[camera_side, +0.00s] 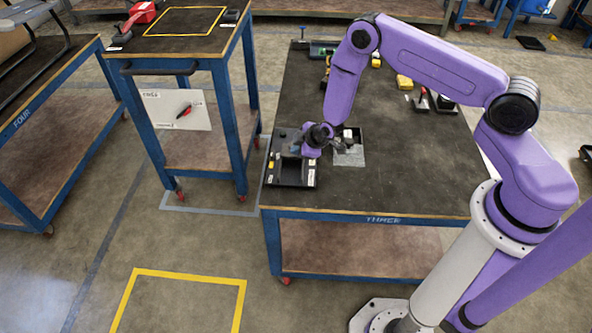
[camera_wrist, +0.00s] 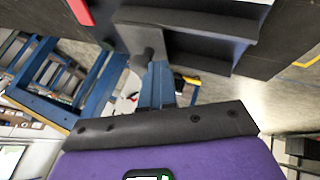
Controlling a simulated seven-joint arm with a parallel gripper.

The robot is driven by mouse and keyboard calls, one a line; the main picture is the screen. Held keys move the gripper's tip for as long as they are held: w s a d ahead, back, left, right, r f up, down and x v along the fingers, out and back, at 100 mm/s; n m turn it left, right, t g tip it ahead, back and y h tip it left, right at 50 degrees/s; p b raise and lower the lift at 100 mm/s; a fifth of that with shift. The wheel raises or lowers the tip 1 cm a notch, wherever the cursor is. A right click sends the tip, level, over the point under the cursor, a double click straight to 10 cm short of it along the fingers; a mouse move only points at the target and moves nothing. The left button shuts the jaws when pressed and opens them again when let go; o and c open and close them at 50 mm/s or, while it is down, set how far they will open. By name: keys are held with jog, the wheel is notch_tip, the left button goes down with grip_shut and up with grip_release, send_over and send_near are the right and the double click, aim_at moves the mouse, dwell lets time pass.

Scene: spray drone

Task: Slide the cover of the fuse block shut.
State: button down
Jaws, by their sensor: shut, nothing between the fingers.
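A dark, low unit (camera_side: 290,174) with a raised edge, small fittings and pale labels lies at the table's left front corner. I take it for the fuse block, but its cover cannot be told apart at this size.
A grey plate (camera_side: 349,158) with small parts lies just right of the unit. A yellow item (camera_side: 404,82) and other small tools lie at the table's back. A blue-framed cart (camera_side: 180,55) stands to the left across a gap. The table's front right is clear.

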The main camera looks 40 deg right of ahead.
jog(key=shift+w+d, duration=0.15)
jog(key=shift+d, duration=0.1)
jog(key=s+a, duration=0.1)
jog(key=s, duration=0.1)
jog(key=s+a, duration=0.1)
jog(key=s, duration=0.1)
jog(key=shift+a+r, duration=0.2)
jog(key=shift+a, duration=0.1)
jog(key=s+a+r+n+g+y, duration=0.15)
jog(key=s+a+r, duration=0.25)
jog(key=s+r, duration=0.6)
jog(key=s+a+r+m+g, duration=0.1)
jog(key=s+a+r+g, duration=0.25)
jog(key=s+r, duration=0.7)
jog(key=s+d+r+n+g+h, duration=0.1)
jog(key=s+d+r, duration=0.3)
jog(key=s+r, duration=0.2)
jog(key=s+d+r+g+h, duration=0.1)
jog(key=s+d+r, duration=0.3)
jog(key=s, duration=0.5)
notch_tip(320, 180, up, 2)
jog(key=shift+s+r+n, duration=0.1)
jog(key=shift+s+n, duration=0.2)
jog(key=shift+n, duration=0.05)
jog(key=c, duration=1.8)
grip_release()
